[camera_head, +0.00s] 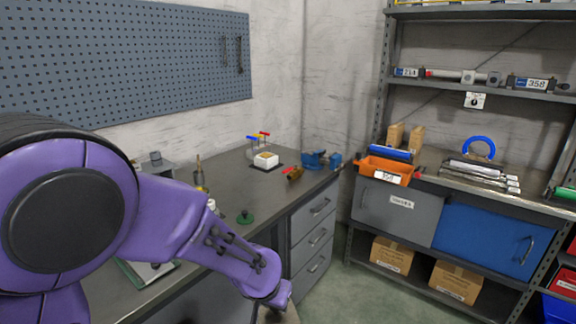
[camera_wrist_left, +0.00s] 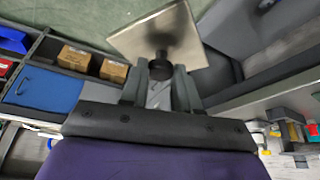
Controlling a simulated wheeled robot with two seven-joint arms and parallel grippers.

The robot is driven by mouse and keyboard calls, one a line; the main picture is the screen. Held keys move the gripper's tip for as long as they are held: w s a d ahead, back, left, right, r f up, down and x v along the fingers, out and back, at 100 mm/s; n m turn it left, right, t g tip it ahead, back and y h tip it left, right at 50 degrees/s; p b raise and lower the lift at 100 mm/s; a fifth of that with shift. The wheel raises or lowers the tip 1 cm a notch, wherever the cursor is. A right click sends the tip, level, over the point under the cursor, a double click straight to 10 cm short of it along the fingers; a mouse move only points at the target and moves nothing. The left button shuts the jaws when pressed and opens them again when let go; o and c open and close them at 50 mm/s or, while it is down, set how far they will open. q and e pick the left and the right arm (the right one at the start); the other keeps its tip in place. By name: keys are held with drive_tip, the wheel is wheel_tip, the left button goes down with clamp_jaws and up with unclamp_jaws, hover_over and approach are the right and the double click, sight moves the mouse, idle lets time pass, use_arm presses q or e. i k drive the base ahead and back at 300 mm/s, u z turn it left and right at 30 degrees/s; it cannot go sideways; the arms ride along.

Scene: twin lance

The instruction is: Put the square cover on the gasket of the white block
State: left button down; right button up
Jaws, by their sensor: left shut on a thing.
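The square cover (camera_wrist_left: 160,40) is a flat, pale metallic plate with a dark knob. In the left wrist view, my left gripper (camera_wrist_left: 160,80) is shut on that knob, with the plate beyond the fingertips. In the head view my left arm reaches down to the bottom edge, in front of the bench, and the fingers are mostly out of frame. The white block (camera_head: 264,162) sits on a dark mat on the bench, well away from the gripper. Its top looks tan, but the gasket is too small to make out clearly. My right gripper is not in view.
A green round piece with a knob (camera_head: 245,217) and a brass-coloured part (camera_head: 294,174) lie on the bench. A blue vise (camera_head: 320,160) stands at the bench's right end. Thin upright tools with coloured tops (camera_head: 259,136) stand behind the block. An orange bin (camera_head: 388,170) is on the shelf.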

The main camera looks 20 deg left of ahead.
sight(265, 155)
drive_tip(key=z, duration=0.55)
drive_tip(key=i, duration=1.55)
drive_tip(key=u, duration=0.4)
